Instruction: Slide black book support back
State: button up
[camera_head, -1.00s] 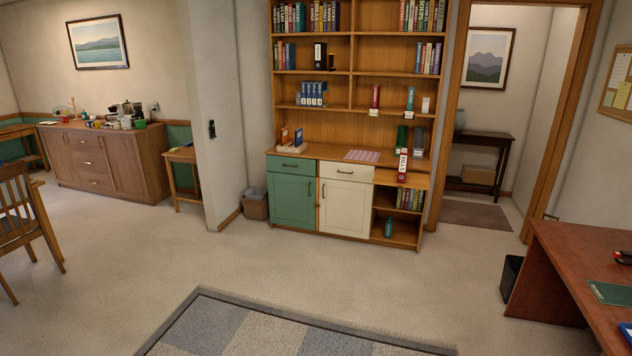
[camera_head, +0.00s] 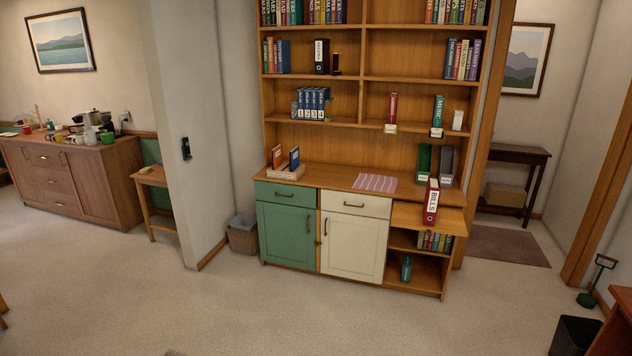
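A small black L-shaped piece (camera_head: 336,66), which looks like the black book support, stands on the second shelf down of the wooden bookcase (camera_head: 362,105), in its left half. It is just right of a black binder (camera_head: 321,57) with a white label; I cannot tell whether the two touch. Blue and dark books (camera_head: 277,57) stand at the left end of the same shelf, with a gap between them and the binder. My gripper is not in view.
Below are a green cabinet (camera_head: 286,232), a white cabinet (camera_head: 352,245) and a jutting wooden board with a red BILLS binder (camera_head: 431,202). A waste basket (camera_head: 243,236) stands left. A desk corner (camera_head: 618,322) and dark bin (camera_head: 574,336) are at lower right. The floor in front is clear.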

aim_at(336, 55)
jog(key=i, duration=1.9)
